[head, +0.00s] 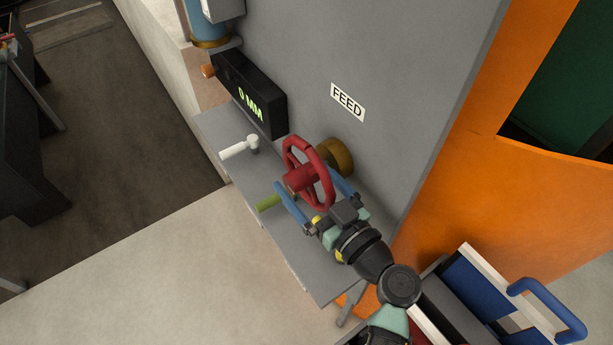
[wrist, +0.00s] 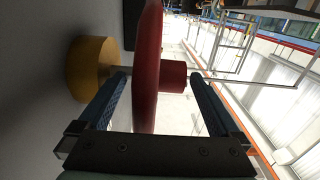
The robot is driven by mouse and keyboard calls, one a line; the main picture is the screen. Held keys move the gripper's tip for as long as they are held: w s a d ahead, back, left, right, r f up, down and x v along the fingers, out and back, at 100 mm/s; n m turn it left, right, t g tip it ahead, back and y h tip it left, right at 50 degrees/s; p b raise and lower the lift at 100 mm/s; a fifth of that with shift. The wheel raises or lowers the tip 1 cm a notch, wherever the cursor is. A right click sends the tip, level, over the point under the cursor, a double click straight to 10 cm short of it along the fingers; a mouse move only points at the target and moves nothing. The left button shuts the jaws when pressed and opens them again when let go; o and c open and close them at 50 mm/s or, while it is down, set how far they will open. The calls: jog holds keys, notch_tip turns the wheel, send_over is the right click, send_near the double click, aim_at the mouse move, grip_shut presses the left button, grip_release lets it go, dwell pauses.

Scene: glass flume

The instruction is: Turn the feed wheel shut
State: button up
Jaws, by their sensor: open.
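The feed wheel (head: 322,158) is a red handwheel with a red hub, on a brass boss (head: 335,156) on the grey panel below the FEED label (head: 347,102). My gripper (head: 307,182) is open at the wheel, its blue fingers spread on either side of it. In the wrist view the red wheel (wrist: 146,70) stands between the two fingers of my gripper (wrist: 160,92), with the brass boss (wrist: 88,68) to the left. A gap shows between the rim and each finger. The wheel's far side is hidden in the wrist view.
A black display (head: 250,95) on the panel reads 0 MM. A grey shelf (head: 215,128) below holds a white handle (head: 240,147) and a green rod (head: 270,202). An orange panel (head: 460,170) stands to the right. A blue-handled cart (head: 490,285) is at lower right.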

grip_shut()
dwell(0.5)
jog(key=shift+d+f+b, duration=0.1)
jog(key=shift+f+b, duration=0.05)
jog(key=shift+b, duration=0.35)
